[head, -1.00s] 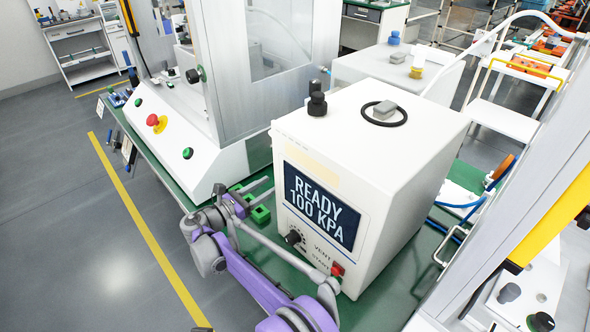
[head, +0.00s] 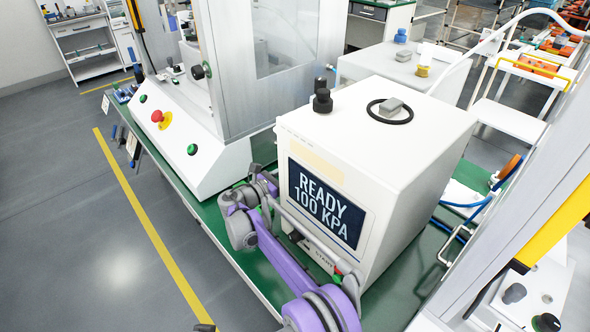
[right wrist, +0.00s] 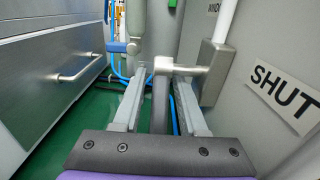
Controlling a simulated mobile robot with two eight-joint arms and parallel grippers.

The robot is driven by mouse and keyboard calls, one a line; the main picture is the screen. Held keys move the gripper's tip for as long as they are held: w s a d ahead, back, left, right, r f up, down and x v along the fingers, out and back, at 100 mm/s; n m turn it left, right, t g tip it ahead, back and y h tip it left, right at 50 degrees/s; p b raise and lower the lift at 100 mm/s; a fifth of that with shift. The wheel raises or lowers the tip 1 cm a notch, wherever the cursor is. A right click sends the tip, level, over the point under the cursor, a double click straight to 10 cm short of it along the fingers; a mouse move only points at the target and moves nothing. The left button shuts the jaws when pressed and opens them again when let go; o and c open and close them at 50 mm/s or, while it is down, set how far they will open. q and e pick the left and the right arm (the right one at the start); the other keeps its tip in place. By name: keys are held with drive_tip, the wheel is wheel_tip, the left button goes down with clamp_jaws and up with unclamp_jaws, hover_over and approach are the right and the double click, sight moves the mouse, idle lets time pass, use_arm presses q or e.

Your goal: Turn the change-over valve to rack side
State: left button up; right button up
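In the right wrist view, a grey metal lever (right wrist: 161,103) hangs from a crossbar (right wrist: 183,70) that joins a grey block (right wrist: 213,72) on the right. It looks like the valve handle, but no rack-side marking is readable. The two pale fingers of my right gripper (right wrist: 159,108) stand apart, one on each side of the lever. I see gaps beside the lever and cannot make out contact. In the head view, a purple arm of mine reaches along the front of the white READY 100 KPA box (head: 418,130); its gripper is hidden. My left gripper is not visible.
A SHUT label (right wrist: 286,93) is on the panel at right in the right wrist view. A grey front with a bar handle (right wrist: 82,74) is at left. Blue hoses (right wrist: 122,73) run behind. The press housing (head: 185,125) stands left of the box on the green table.

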clamp_jaws()
drive_tip(key=t+h+b, duration=0.3)
drive_tip(key=t+h, duration=0.1)
drive_tip(key=shift+w+d+r+b, duration=0.25)
drive_tip(key=shift+w+d+b, duration=0.05)
drive_tip(key=shift+w+d, duration=0.05)
drive_tip(key=shift+o, duration=1.1)
unclamp_jaws()
